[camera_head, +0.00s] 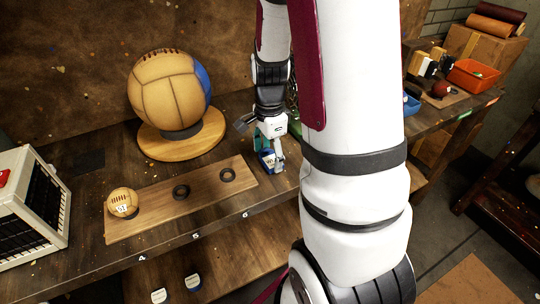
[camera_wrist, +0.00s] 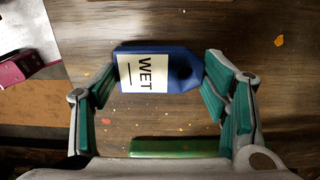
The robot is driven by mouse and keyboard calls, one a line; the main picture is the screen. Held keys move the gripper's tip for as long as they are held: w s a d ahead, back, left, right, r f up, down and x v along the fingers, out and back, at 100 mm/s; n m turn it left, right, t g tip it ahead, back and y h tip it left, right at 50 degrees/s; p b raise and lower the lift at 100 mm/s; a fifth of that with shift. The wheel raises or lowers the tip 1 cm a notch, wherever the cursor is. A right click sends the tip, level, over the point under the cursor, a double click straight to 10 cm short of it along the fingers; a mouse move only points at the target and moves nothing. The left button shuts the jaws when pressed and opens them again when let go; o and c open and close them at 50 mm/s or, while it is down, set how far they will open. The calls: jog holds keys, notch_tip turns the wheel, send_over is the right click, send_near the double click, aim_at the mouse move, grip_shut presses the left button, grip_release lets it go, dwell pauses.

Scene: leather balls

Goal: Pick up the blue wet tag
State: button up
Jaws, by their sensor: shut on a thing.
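The blue wet tag (camera_wrist: 182,70) has a white label reading WET and lies between my fingers in the wrist view. My gripper (camera_wrist: 160,78) is shut on it, with a green-padded finger at each end of the tag. In the head view my gripper (camera_head: 270,150) points down at the workbench, just right of the wooden board, and the tag (camera_head: 267,158) shows small and partly covered by the fingers. Whether the tag touches the bench or is raised cannot be told.
A wooden board (camera_head: 215,200) with two dark rings and a small tan ball (camera_head: 122,202) lies left of my gripper. A large tan and blue ball (camera_head: 165,95) stands behind it.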

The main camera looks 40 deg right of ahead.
aim_at(270, 157)
jog(key=shift+r, duration=0.45)
notch_tip(270, 157, up, 2)
jog(key=shift+r, duration=0.2)
jog(key=s+a+r+p, duration=0.1)
jog(key=s+a+p, duration=0.2)
jog(key=s, duration=0.7)
jog(key=shift+s, duration=0.35)
jog(key=shift+s+a+r+p, duration=0.1)
jog(key=shift+a+p, duration=0.05)
jog(key=shift+p, duration=0.4)
